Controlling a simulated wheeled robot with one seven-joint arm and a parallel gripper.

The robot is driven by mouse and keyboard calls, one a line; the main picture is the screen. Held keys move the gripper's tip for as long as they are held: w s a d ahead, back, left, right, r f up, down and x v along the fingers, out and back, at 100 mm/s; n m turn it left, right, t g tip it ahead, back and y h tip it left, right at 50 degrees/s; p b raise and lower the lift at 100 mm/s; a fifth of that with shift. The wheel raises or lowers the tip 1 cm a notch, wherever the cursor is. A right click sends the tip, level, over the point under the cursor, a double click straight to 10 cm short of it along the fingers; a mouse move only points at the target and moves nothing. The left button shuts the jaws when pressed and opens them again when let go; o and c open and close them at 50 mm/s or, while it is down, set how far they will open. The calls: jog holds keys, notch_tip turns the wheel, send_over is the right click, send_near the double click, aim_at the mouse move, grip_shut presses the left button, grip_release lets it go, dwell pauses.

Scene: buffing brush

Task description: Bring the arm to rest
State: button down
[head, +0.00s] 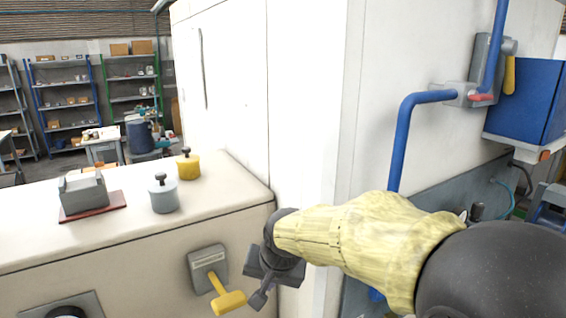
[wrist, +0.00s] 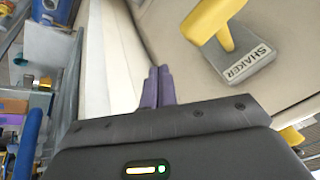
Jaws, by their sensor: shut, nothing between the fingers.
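My arm, in a yellow sleeve, reaches in from the lower right of the head view. My gripper (head: 258,298) is beside the front right corner of the cream cabinet, to the right of the yellow lever. In the wrist view my gripper (wrist: 157,88) shows its two purple-grey fingers side by side, shut with nothing between them. The yellow lever (head: 228,301) is on a grey plate on the cabinet front. In the wrist view the lever (wrist: 215,20) is at the upper right, on a plate labelled SHAKER (wrist: 240,68), apart from the fingers.
On the cabinet top (head: 110,225) stand a grey block on a red base (head: 93,205), a grey knobbed weight (head: 164,196) and a yellow one (head: 188,167). A tall white wall (head: 305,120) is behind my gripper. A blue pipe (head: 403,140) and blue box (head: 528,100) are at right.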

jog(key=s+d+f+g+h+b, duration=0.1)
jog(key=s+d+f, duration=0.5)
jog(key=d, duration=0.3)
jog(key=s+d+f+n+g+h+b, duration=0.1)
jog(key=s+d+f, duration=0.5)
jog(key=d+f, duration=0.2)
jog(key=shift+d+f+h+b, duration=0.3)
jog(key=shift+d+f+b, duration=0.05)
jog(key=shift+d, duration=0.8)
jog(key=shift+s+a, duration=0.1)
jog(key=shift+s, duration=0.05)
